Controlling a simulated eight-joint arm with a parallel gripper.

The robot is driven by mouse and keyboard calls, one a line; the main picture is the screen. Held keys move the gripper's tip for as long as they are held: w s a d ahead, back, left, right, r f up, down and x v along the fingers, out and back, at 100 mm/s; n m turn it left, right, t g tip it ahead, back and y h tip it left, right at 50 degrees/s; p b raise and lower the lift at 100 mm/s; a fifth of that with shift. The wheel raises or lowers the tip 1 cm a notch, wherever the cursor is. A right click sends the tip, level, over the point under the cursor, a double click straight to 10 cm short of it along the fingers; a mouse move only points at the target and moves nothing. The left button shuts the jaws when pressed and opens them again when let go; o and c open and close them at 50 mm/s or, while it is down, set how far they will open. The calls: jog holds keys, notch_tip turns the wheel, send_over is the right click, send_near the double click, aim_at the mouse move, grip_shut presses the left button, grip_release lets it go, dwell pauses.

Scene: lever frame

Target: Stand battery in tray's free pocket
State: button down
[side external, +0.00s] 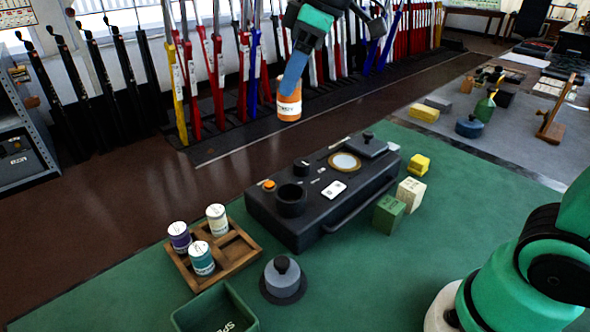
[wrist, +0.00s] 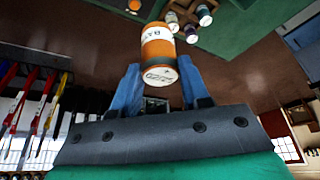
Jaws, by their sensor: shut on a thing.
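My gripper (side external: 291,80) is shut on an orange battery (side external: 289,103) with a white label band, held high above the floor side of the bench, near the lever row. The wrist view shows the battery (wrist: 158,46) between the blue fingers, roughly upright in the side view. The wooden tray (side external: 238,265) lies on the green bench, below and left of the gripper. A purple battery (side external: 179,238), a white battery (side external: 217,221) and a teal battery (side external: 201,259) stand in its pockets. The pocket at its right (side external: 233,246) is empty. The tray is partly visible at the wrist view's top.
A black instrument box (side external: 310,205) with knobs stands right of the tray. A grey knobbed weight (side external: 284,279) and a green open bin (side external: 215,308) stand near the tray's front. Green, cream and yellow blocks (side external: 411,192) are farther right. Coloured levers (side external: 215,85) line the back.

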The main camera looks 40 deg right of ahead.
notch_tip(320, 180, up, 3)
jog(key=shift+w+f, duration=0.1)
jog(key=shift+f, duration=0.1)
jog(key=shift+w+a+f, duration=0.2)
jog(key=shift+w+a, duration=0.05)
jog(key=shift+w+a+f+n+g+y, duration=0.3)
jog(key=shift+a+f+n, duration=1.05)
jog(key=shift+f, duration=2.5)
jog(key=shift+w+a+f+n+g+y, duration=0.15)
jog(key=shift+w+a+f+n+g, duration=0.4)
jog(key=shift+a+f, duration=2.35)
jog(key=shift+w+a+f+n+g+y, duration=0.2)
jog(key=shift+a+f+n, duration=0.75)
jog(key=shift+f, duration=3.9)
jog(key=shift+s+d+f+n, duration=0.15)
jog(key=shift+d+f+n, duration=0.15)
jog(key=shift+f, duration=0.4)
grip_release()
jog(key=shift+r, duration=3)
